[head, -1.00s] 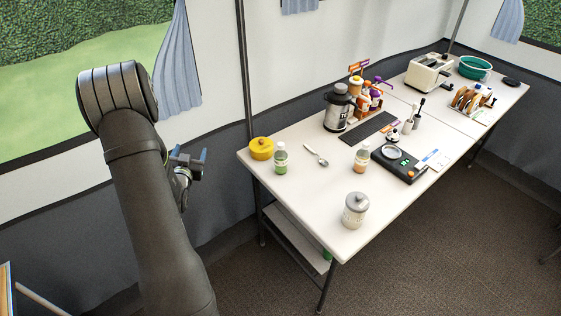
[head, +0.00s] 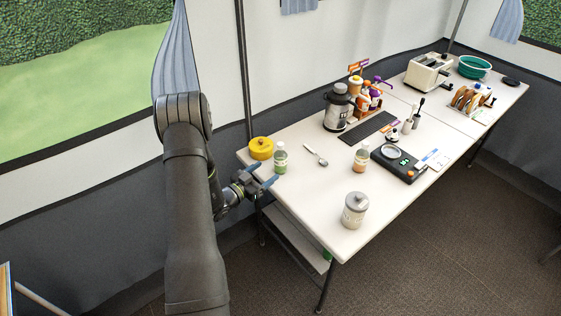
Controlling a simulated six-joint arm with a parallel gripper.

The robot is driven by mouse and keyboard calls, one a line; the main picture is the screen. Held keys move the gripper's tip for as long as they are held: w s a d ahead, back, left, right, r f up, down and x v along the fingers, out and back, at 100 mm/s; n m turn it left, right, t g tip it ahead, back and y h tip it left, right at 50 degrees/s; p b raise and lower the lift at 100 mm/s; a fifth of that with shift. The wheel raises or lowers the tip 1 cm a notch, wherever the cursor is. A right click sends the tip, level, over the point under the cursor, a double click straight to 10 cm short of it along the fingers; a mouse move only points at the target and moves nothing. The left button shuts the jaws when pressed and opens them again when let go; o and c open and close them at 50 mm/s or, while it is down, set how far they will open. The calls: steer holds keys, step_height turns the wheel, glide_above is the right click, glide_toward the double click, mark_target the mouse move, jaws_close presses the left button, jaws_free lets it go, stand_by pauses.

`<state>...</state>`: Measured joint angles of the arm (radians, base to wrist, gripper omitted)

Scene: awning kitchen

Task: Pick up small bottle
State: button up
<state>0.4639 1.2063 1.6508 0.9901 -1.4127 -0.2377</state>
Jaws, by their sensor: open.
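A small bottle (head: 281,160) with a pale cap and green contents stands upright near the left end of the white table. Another small bottle (head: 360,159) with orange-brown contents stands upright further right, beside the black scale. I cannot tell which of the two the task means. My gripper (head: 268,178) is open, with its blue-tipped fingers at the table's left edge, just in front and to the left of the green bottle. It appears empty and apart from the bottle.
A yellow lidded pot (head: 261,148) stands close behind-left of the green bottle. A spoon (head: 316,154) lies to its right. A lidded jar (head: 355,210) stands near the front edge, and a black scale (head: 398,163) further right. The white table (head: 310,205) is clear in front of the spoon.

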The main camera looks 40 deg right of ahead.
mark_target(276, 162)
steer(key=d, duration=0.3)
steer(key=shift+w+d, duration=0.25)
steer(key=shift+d, duration=0.15)
steer(key=shift+w+d+r, duration=0.1)
steer(key=shift+w+d, duration=0.1)
steer(key=shift+d, duration=0.7)
steer(key=shift+w+d+r, duration=0.1)
steer(key=shift+w+d, duration=0.05)
steer(key=shift+d, duration=0.75)
steer(key=shift+w+d, duration=0.2)
steer(key=shift+d, duration=0.7)
steer(key=c, duration=1.1)
